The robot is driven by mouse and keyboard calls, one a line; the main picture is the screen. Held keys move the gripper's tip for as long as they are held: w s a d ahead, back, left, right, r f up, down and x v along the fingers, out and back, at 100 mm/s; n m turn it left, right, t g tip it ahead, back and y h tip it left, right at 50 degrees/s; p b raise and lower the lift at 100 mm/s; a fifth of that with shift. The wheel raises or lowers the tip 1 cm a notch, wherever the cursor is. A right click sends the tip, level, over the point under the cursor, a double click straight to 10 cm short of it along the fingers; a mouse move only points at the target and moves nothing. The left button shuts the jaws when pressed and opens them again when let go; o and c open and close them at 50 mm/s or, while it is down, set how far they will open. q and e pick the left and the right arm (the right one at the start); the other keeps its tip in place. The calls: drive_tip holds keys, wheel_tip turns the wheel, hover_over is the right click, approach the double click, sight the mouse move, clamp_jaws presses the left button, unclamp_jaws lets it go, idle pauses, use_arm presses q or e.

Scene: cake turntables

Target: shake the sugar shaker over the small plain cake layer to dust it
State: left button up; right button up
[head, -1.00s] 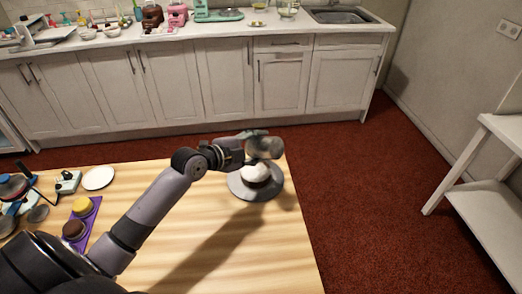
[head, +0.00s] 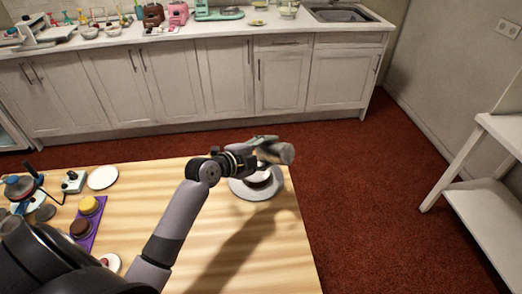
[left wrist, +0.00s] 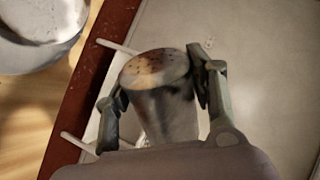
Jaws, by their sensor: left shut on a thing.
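My left gripper (head: 268,150) is shut on the sugar shaker (head: 283,154), a grey metal cup. It holds the shaker tilted above the table, near the back right corner. In the left wrist view the shaker (left wrist: 160,98) sits between both fingers, its speckled top showing. The small cake layer (head: 258,182) has a dark side and a pale top, partly hidden by the gripper. It stands on a pale round turntable (head: 246,192), below and slightly left of the shaker. My right gripper is not in view.
A purple tray (head: 97,229) with yellow and brown cakes lies at the table's left. A white plate (head: 102,177) lies behind it. The wooden table (head: 185,215) is clear in the middle. A white shelf (head: 492,183) stands on the right.

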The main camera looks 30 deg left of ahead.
use_arm(q)
drive_tip(key=w, duration=0.2)
drive_tip(key=shift+w+a+r, duration=0.3)
drive_tip(key=shift+w+a, duration=0.05)
drive_tip(key=shift+w, duration=0.05)
drive_tip(key=shift+s+d+f, duration=0.15)
drive_tip(key=shift+d+f, duration=0.05)
drive_tip(key=shift+f, duration=0.2)
drive_tip(key=shift+s+d+f, duration=0.15)
drive_tip(key=shift+d+f, duration=0.05)
drive_tip(key=shift+f, duration=0.2)
drive_tip(key=shift+w+a+b, duration=0.25)
drive_tip(key=shift+w+b, duration=0.05)
drive_tip(key=shift+b, duration=0.05)
wheel_tip(320, 180, up, 6)
drive_tip(key=w+a+m+t+y+p, duration=0.1)
drive_tip(key=m+t+y, duration=0.3)
drive_tip(key=m+y, duration=0.5)
drive_tip(key=w+a+m, duration=0.1)
drive_tip(key=m, duration=0.6)
drive_tip(key=shift+w+a+r+m+p, duration=0.15)
drive_tip(key=shift+w+a+m+p, duration=0.05)
drive_tip(key=shift+m+p, duration=0.2)
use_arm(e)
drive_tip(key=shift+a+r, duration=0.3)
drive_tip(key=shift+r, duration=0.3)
